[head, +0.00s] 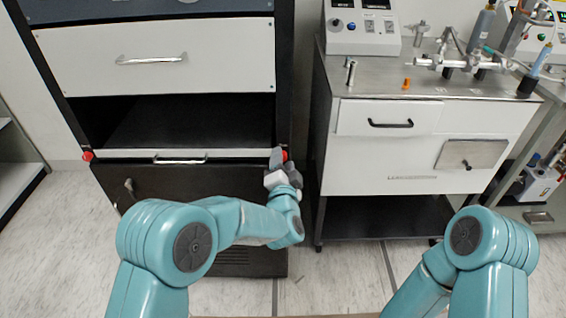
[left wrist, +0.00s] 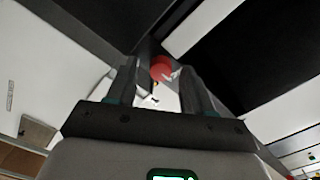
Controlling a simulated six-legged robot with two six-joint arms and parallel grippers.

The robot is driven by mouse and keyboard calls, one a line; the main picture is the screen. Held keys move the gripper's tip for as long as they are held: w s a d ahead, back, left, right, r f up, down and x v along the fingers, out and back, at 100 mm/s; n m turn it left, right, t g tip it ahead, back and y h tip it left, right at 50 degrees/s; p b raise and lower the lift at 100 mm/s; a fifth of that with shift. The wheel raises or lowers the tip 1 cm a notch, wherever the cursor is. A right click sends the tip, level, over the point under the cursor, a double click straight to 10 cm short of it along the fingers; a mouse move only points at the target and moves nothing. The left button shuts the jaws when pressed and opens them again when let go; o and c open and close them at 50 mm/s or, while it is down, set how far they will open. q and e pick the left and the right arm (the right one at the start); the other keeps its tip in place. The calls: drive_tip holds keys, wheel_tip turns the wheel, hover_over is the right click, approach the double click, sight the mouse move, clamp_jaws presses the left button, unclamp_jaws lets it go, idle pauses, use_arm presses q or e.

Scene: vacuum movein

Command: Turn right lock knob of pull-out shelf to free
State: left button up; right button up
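The right lock knob (head: 285,155) is a small red knob at the right end of the pull-out shelf's pale front edge (head: 230,153). A matching red left knob (head: 88,156) sits at the other end. My left gripper (head: 279,165) is at the right knob and partly covers it in the head view. In the left wrist view the red knob (left wrist: 161,68) shows between the tips of my left gripper (left wrist: 162,72), whose fingers stand apart. I cannot tell if they touch the knob. My right gripper is out of view; only its upper arm shows.
The shelf has a silver handle (head: 180,160) in the middle. A white drawer (head: 155,58) is above the dark opening, and a black cabinet front is below. A white cabinet (head: 420,150) with instruments on top stands close on the right, across a narrow gap.

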use_arm(q)
drive_tip(key=s, duration=1.6)
drive_tip(key=shift+s, duration=0.15)
